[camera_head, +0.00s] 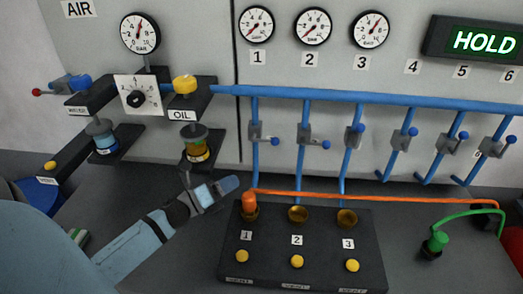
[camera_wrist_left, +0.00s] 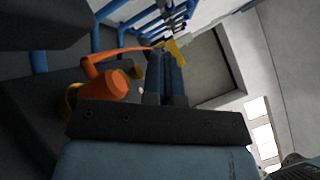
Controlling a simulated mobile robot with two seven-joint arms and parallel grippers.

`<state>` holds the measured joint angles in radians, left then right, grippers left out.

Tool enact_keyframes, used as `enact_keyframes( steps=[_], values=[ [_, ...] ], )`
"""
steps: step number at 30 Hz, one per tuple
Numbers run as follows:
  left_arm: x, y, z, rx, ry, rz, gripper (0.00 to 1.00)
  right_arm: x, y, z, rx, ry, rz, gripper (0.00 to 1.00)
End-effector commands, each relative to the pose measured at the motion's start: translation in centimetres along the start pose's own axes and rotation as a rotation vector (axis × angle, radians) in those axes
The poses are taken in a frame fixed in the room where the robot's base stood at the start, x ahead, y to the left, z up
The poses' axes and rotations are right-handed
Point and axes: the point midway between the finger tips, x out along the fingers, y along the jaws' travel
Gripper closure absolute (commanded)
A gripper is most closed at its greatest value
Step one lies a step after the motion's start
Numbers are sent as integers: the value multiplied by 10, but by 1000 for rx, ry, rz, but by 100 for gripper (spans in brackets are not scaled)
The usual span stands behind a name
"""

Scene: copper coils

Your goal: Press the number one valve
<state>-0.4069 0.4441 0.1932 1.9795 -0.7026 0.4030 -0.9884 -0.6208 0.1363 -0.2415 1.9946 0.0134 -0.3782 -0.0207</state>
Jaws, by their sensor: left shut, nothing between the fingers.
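The number one valve (camera_head: 256,131) is a grey body on the blue pipe below the gauge labelled 1. Its short lever ends in a blue knob (camera_head: 276,141) pointing right and slightly down. My left gripper (camera_head: 229,185) comes in from the lower left in the head view. It is shut and empty, below and left of the valve, apart from it and just left of the orange plug (camera_head: 249,205). In the left wrist view the shut fingers (camera_wrist_left: 166,75) point away, with the orange plug (camera_wrist_left: 105,84) on their left. My right gripper is not in view.
A dark block (camera_head: 327,250) carries sockets 1 to 3 and yellow vent buttons. An orange hose (camera_head: 370,197) runs right from the plug in socket 1. Several similar valves hang from the blue manifold (camera_head: 370,98). The oil unit (camera_head: 196,143) stands left, above my gripper.

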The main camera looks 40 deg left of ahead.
Motion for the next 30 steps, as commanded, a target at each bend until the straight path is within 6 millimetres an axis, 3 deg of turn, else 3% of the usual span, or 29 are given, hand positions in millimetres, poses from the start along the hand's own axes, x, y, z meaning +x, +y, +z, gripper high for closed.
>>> enact_keyframes(
  steps=[5, 18, 30],
  values=[
    [19, -2, 2, 0, -1, -3, 100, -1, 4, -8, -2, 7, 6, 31],
    [107, -3, 8, 0, -1, -1, 100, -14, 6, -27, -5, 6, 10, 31],
    [127, 0, 28, -3, 0, 1, 100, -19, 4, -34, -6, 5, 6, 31]
  ],
)
